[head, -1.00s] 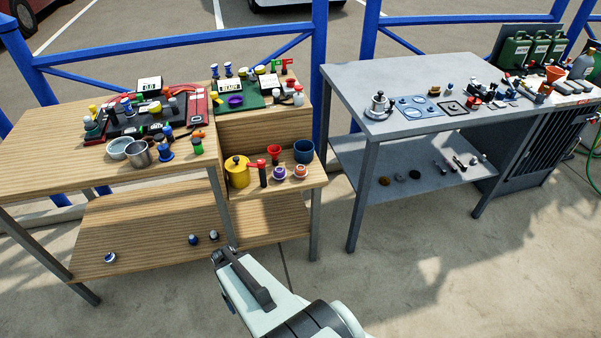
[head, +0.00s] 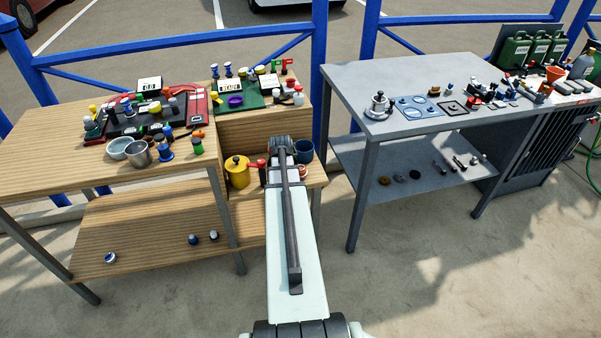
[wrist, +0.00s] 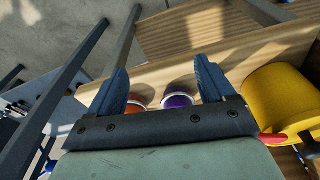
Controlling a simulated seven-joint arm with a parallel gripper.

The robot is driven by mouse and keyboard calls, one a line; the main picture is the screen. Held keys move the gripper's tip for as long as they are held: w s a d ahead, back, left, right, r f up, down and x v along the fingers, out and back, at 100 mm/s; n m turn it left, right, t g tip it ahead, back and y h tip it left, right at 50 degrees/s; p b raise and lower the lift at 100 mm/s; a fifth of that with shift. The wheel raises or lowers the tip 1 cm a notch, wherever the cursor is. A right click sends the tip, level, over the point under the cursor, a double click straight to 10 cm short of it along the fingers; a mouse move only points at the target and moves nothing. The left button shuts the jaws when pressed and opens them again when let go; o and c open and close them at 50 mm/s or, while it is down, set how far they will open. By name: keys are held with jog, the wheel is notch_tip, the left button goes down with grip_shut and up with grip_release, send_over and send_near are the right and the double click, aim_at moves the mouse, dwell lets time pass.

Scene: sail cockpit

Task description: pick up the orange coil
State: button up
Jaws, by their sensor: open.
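The orange coil (wrist: 135,106) shows in the wrist view as a round, pale-rimmed piece, partly hidden by my left finger and the gripper body. A similar purple coil (wrist: 178,100) sits just right of it. Both are on the small wooden shelf. My gripper (wrist: 161,67) is open, with nothing held between its fingers. The two coils appear in the picture between the fingers, nearer the palm edge than the tips.
A red-topped item (head: 262,167) is close on the left. The wooden bench (head: 60,150) is crowded; the grey table (head: 345,80) stands apart at right.

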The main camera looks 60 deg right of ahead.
jog(key=d+r+m+h, duration=0.1)
jog(key=d+r, duration=0.6)
jog(key=r, duration=0.1)
notch_tip(320, 180, up, 4)
jog(key=m, duration=0.2)
send_over(300, 167)
jog(key=shift+s+f+m+g+y, duration=0.1)
jog(key=shift+f+m, duration=0.4)
jog(key=shift+f, duration=1.85)
jog(key=shift+w+f+m+g+y, duration=0.1)
jog(key=shift+f+m, duration=0.4)
jog(key=shift+f, duration=1.9)
jog(key=shift+s+f+m+g+y, duration=0.1)
jog(key=shift+f+m, duration=0.4)
jog(key=shift+f, duration=1.85)
jog(key=c, duration=1.1)
jog(key=shift+r, duration=0.15)
